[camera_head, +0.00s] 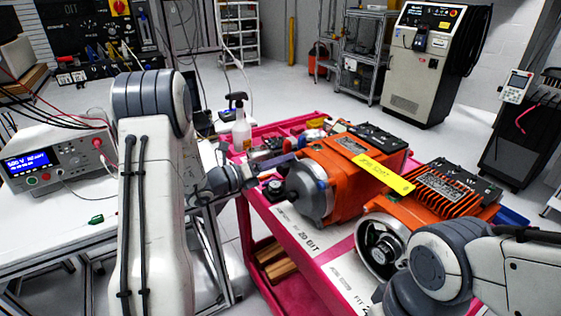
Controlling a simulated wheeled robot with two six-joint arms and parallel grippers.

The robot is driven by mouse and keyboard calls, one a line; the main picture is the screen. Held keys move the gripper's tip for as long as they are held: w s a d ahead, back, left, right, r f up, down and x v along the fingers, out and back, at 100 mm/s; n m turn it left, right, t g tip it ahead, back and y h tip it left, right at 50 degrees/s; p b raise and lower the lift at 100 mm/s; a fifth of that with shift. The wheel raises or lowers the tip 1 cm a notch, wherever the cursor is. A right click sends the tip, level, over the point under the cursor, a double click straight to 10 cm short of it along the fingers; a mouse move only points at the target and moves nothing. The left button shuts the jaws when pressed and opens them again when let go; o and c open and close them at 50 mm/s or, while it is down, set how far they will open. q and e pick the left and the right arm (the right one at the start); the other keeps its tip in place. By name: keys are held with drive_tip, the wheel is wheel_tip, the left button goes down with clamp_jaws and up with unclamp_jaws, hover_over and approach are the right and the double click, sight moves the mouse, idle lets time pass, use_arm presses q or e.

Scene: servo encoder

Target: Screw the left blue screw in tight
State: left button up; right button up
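Two orange servo motors lie on a red-edged cart. The left motor (338,175) has a round grey end facing me, and the right motor (437,199) has an open round end (382,247) with dark parts inside. I cannot make out a blue screw on either one. My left gripper (272,166) is at the left motor's upper left edge, pointing right. Its dark, narrow front reaches close to the round end; I cannot tell whether it touches or whether its fingers are apart. My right arm covers the lower right, and its gripper does not show.
A yellow tag (384,174) lies across the motors. A spray bottle (241,125) and loose items stand behind. A white bench with a meter (60,158) is at left.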

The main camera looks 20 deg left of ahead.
use_arm(q)
clamp_jaws()
